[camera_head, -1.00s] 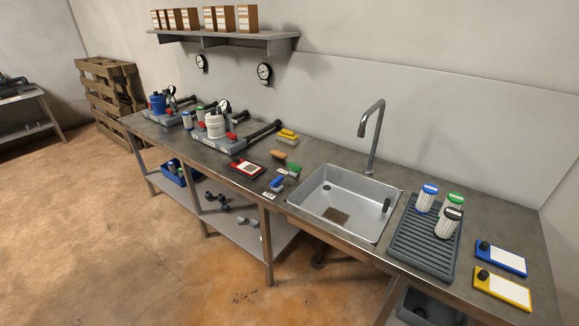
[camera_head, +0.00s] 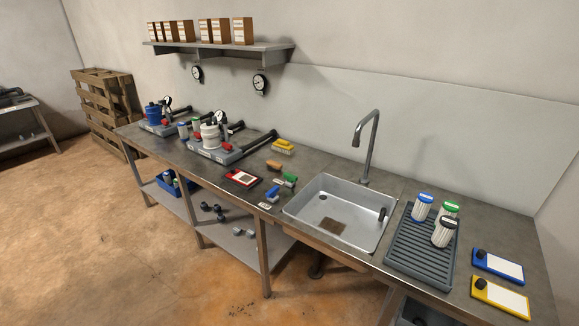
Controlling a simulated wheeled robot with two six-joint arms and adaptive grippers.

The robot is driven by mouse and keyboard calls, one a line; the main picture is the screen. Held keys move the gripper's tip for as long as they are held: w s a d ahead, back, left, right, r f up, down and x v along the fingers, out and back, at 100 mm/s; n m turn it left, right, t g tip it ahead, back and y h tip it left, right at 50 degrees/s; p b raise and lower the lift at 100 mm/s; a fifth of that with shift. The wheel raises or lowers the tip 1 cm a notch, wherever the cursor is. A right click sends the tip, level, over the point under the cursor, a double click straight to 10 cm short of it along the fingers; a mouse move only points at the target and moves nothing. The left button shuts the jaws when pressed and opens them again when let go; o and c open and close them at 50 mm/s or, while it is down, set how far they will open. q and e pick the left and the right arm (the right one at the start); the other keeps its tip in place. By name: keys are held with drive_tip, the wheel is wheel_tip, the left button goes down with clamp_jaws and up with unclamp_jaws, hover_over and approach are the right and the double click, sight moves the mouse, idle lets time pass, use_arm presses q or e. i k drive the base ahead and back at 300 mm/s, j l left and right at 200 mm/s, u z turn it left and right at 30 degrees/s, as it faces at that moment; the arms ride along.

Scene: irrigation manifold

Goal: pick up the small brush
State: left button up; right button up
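A small orange-brown object with a rounded top (camera_head: 274,166), which looks like a small brush, lies on the grey counter (camera_head: 325,160) left of the sink. Its bristles cannot be made out at this size. A yellow block-like object (camera_head: 283,146), perhaps a sponge or another brush, lies behind it near the wall. Neither of my grippers is in view.
A green-topped piece (camera_head: 290,179), a blue-topped piece (camera_head: 272,192) and a red-framed card (camera_head: 242,178) lie close by. The steel sink (camera_head: 300,205) with a tall tap (camera_head: 368,150) is to the right, then a ribbed grey tray (camera_head: 408,262) with three filter cartridges.

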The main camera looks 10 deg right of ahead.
sight(270, 162)
drive_tip(key=i+j+z, duration=0.2)
drive_tip(key=z, duration=0.2)
drive_tip(key=i+j+z, duration=0.2)
drive_tip(key=z, duration=0.2)
drive_tip(key=i+j+z, duration=0.15)
drive_tip(key=j+z, duration=0.25)
drive_tip(key=i+j, duration=0.15)
drive_tip(key=j, duration=0.35)
drive_tip(key=i+j+z, duration=0.15)
drive_tip(key=j, duration=0.35)
drive_tip(key=i+j, duration=0.15)
drive_tip(key=j, duration=0.4)
drive_tip(key=i+j+z, duration=0.1)
drive_tip(key=j, duration=0.4)
drive_tip(key=i+j, duration=0.15)
drive_tip(key=j, duration=0.4)
drive_tip(key=i+j+z, duration=0.15)
drive_tip(key=j, duration=0.9)
drive_tip(key=i+z, duration=0.05)
